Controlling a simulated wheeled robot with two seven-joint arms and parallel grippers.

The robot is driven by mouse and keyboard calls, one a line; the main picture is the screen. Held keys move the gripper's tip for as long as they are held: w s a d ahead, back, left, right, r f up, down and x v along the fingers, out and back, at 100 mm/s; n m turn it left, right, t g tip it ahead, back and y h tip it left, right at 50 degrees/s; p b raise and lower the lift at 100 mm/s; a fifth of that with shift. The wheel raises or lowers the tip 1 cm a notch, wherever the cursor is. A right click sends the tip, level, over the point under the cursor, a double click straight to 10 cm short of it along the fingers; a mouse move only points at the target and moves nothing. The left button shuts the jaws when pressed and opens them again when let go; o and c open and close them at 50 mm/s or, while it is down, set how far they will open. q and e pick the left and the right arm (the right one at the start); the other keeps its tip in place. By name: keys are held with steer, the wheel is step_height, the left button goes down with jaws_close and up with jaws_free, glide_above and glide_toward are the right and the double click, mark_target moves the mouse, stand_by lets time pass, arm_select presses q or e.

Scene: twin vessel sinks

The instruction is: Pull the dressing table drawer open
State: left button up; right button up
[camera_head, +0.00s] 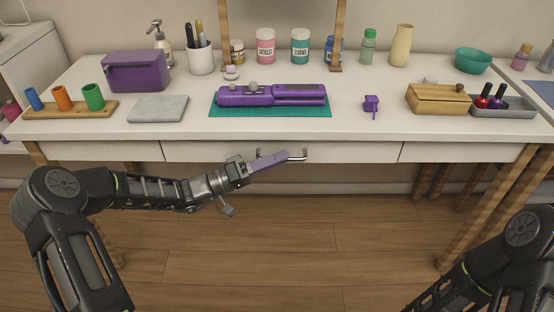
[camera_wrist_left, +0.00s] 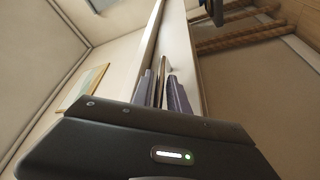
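The dressing table drawer (camera_head: 350,153) is the wide white middle front under the tabletop. It looks shut, flush with the panels beside it. Its metal bar handle (camera_head: 299,155) shows at the fingertips of my left gripper (camera_head: 284,156). In the left wrist view, the two grey-purple fingers of my left gripper (camera_wrist_left: 160,93) stand apart, one on each side of the handle (camera_wrist_left: 162,72). I see a gap between the fingers, and no clear clamping on the bar. Part of the handle is hidden by the fingers. My right arm shows at lower right; its gripper is out of frame.
The wooden floor (camera_head: 330,250) in front of the drawer is clear.

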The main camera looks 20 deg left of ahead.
arm_select(q)
jaws_close()
stand_by(1.4)
